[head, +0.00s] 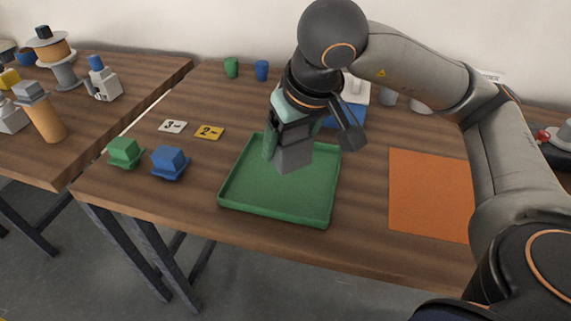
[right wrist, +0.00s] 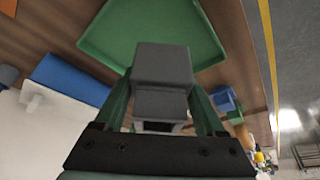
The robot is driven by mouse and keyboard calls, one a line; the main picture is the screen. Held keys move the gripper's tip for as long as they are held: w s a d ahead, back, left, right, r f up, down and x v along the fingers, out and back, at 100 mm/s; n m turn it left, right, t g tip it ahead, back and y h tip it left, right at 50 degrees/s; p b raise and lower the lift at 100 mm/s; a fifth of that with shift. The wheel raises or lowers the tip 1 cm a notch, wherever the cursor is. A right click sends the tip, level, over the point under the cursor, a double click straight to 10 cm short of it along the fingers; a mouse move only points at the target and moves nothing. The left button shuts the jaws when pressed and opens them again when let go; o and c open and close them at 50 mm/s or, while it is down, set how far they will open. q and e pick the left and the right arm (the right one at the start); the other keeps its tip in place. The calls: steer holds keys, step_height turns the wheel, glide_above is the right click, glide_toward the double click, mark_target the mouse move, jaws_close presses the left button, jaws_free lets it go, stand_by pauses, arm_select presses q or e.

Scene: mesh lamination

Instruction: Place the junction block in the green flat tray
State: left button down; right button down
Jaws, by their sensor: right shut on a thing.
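The junction block (head: 294,156) is a dark grey block held in my right gripper (head: 286,140). In the head view it hangs over the green flat tray (head: 300,212), above its upper part. The right wrist view shows the junction block (right wrist: 162,68) between the two green fingers of the right gripper (right wrist: 162,92), with the green flat tray (right wrist: 115,30) beyond it. The tray is shallow and its visible floor is empty. I cannot tell whether the block touches the tray. My left gripper is not in view.
A green block (head: 124,151) and a blue block (head: 170,161) stand left of the tray. Tags (head: 209,132) lie behind them. An orange mat (head: 430,195) lies to the right. Small green (head: 231,67) and blue (head: 262,70) cups stand at the back. A blue-and-white box (head: 357,100) is behind my arm.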

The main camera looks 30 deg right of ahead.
mark_target(287, 147)
steer(key=w+f, duration=0.1)
steer(key=w+d+f, duration=0.1)
steer(key=f, duration=0.1)
steer(key=shift+w+d+f+b, duration=0.25)
steer(key=shift+w+f+b, duration=0.05)
steer(key=shift+w+f, duration=0.25)
step_height(287, 147, down, 3)
steer(key=shift+w+d+f+b, duration=0.1)
steer(key=shift+f+b, duration=0.1)
steer(key=shift+b, duration=0.1)
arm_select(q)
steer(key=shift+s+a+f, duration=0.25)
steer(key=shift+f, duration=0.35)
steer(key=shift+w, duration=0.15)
arm_select(e)
steer(key=shift+f, duration=0.15)
steer(key=shift+c, duration=1.8)
jaws_free()
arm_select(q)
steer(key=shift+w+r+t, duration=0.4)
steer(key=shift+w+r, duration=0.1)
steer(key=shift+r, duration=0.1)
arm_select(e)
steer(key=o, duration=0.4)
steer(key=shift+c, duration=0.2)
